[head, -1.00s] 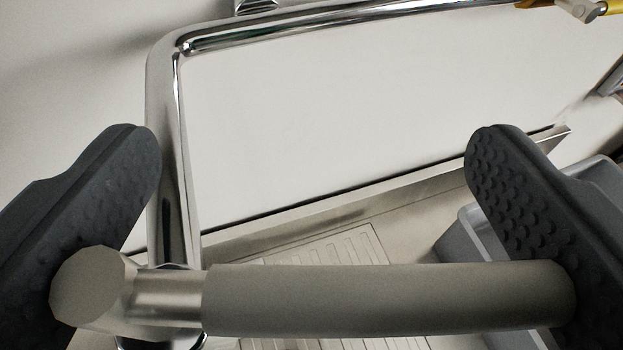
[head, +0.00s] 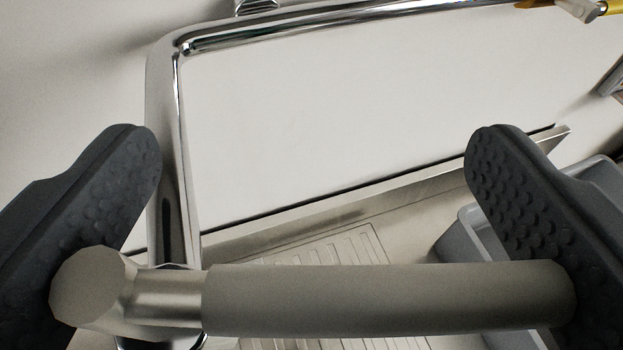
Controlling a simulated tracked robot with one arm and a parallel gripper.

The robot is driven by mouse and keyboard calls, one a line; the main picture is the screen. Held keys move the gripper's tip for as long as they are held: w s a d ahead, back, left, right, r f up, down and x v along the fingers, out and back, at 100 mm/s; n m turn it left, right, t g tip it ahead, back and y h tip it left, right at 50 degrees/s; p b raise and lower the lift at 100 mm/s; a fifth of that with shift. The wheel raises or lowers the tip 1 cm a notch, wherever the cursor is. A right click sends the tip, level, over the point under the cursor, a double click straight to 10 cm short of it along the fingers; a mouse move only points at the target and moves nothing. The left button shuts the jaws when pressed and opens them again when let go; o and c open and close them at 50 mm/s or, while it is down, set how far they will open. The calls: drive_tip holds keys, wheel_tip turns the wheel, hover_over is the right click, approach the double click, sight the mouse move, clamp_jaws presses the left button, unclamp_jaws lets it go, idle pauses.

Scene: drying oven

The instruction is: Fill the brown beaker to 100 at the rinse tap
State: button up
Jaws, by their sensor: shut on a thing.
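My gripper (head: 312,140) has a dark, studded finger on each side. It is shut on a grey-brown bar (head: 390,298), which spans between the fingers and has a faceted metal knob at its left end. The bar looks like a lever handle, but I cannot tell for sure. Just behind it a chrome pipe (head: 173,150) rises and bends to the right along the top; it looks like the tap's pipe. The brown beaker is not in view, and no water shows.
A ribbed metal drainboard (head: 335,250) lies below, behind the bar. A grey plastic bin (head: 470,240) stands at the right, partly hidden by the right finger. A yellow part with a pale lever (head: 580,10) shows at the top right. The wall behind is plain.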

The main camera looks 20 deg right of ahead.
idle(0.6)
drive_tip(key=b, duration=0.1)
drive_tip(key=n+y+b, duration=0.1)
drive_tip(key=b, duration=0.1)
drive_tip(key=shift+w+f+t, duration=0.2)
drive_tip(key=shift+w+t, duration=0.05)
drive_tip(key=shift+t, duration=0.05)
drive_tip(key=n+y+b, duration=0.1)
drive_tip(key=b, duration=0.1)
drive_tip(key=y+b, duration=0.1)
drive_tip(key=b, duration=0.1)
drive_tip(key=shift+w+a+r+n, duration=0.1)
drive_tip(key=shift+w+n, duration=0.2)
drive_tip(key=shift+n, duration=0.1)
drive_tip(key=shift+w+r+n+y+b, duration=0.1)
drive_tip(key=shift+n+y+b, duration=0.2)
drive_tip(key=shift+y+b, duration=0.4)
drive_tip(key=o, duration=0.8)
drive_tip(key=shift+o, duration=0.2)
